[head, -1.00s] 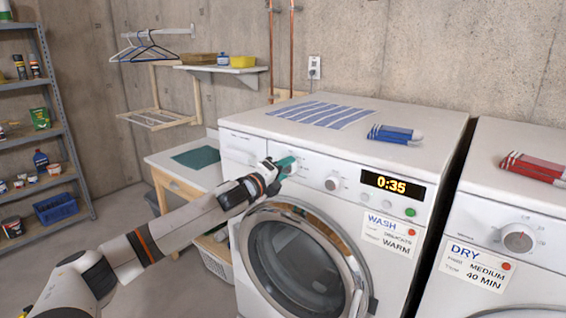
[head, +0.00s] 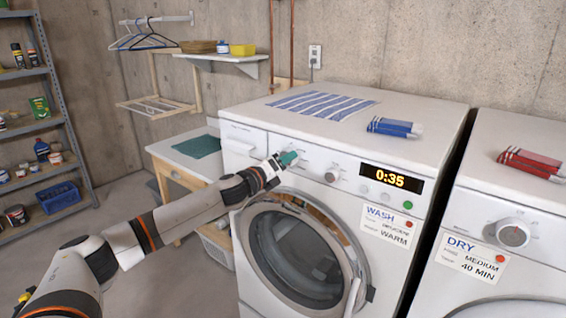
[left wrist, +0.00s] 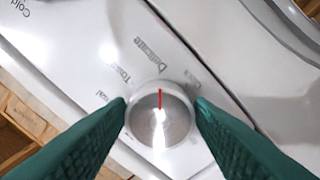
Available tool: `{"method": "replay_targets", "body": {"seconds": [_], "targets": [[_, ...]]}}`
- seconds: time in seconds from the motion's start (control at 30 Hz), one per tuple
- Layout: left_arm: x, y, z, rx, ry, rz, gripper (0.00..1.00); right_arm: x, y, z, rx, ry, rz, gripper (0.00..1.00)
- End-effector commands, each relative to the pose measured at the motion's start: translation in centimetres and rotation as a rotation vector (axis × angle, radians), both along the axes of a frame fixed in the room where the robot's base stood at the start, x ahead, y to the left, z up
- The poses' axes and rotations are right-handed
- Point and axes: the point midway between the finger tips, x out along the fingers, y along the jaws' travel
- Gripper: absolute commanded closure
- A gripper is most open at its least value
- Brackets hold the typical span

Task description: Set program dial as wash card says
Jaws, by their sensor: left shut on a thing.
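The white washer (head: 250,205) has a program dial under my left gripper (head: 287,159). In the head view the gripper hides most of that dial. In the left wrist view the green fingers (left wrist: 160,118) stand on both sides of the round dial (left wrist: 160,135), shut on it. Its red pointer points up, towards the printed word "Delicate". Other labels around it include one like "Towels". The wash card (head: 386,226) on the washer front reads "WASH" and "WARM"; its small middle line looks like "Delicate" but is blurred. My right gripper is not in view.
A second dial (head: 332,173) and a display (head: 391,180) reading 0:35 are to the right. A green button (head: 407,205) sits below the display. The dryer (head: 500,200) has its own dial and "DRY" card. A blue-striped cloth (head: 320,103) lies on the washer.

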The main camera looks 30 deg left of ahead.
Motion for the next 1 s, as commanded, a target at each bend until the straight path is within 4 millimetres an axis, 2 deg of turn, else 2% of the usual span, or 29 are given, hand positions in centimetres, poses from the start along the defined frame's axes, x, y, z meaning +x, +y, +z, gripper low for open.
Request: {"method": "replay_targets", "body": {"seconds": [0.13, 0.17, 0.27, 0.3, 0.67, 0.83, 1.0], "targets": [[0.0, -0.1, -0.3, -0.001, 0.004, -0.001, 0.75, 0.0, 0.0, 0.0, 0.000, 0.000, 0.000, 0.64], [0.0, -0.1, -0.3, -0.001, 0.004, -0.001, 0.49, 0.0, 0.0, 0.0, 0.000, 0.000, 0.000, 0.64], [0.0, -0.1, -0.3, -0.002, 0.004, -0.001, 0.33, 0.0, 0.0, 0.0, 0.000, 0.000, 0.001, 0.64], [0.0, -0.1, -0.2, -0.002, 0.004, -0.001, 0.31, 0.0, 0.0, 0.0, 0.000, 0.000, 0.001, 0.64], [-0.7, 0.1, -0.3, -0.002, 0.002, -0.001, 0.31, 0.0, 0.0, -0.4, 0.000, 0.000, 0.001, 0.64], [-3.2, 0.2, -0.6, 0.003, 0.003, -0.002, 0.31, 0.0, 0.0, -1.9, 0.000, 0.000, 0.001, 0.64], [-7.2, 0.7, -1.1, 0.006, 0.006, 0.001, 0.31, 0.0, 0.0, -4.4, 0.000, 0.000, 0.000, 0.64]]}}
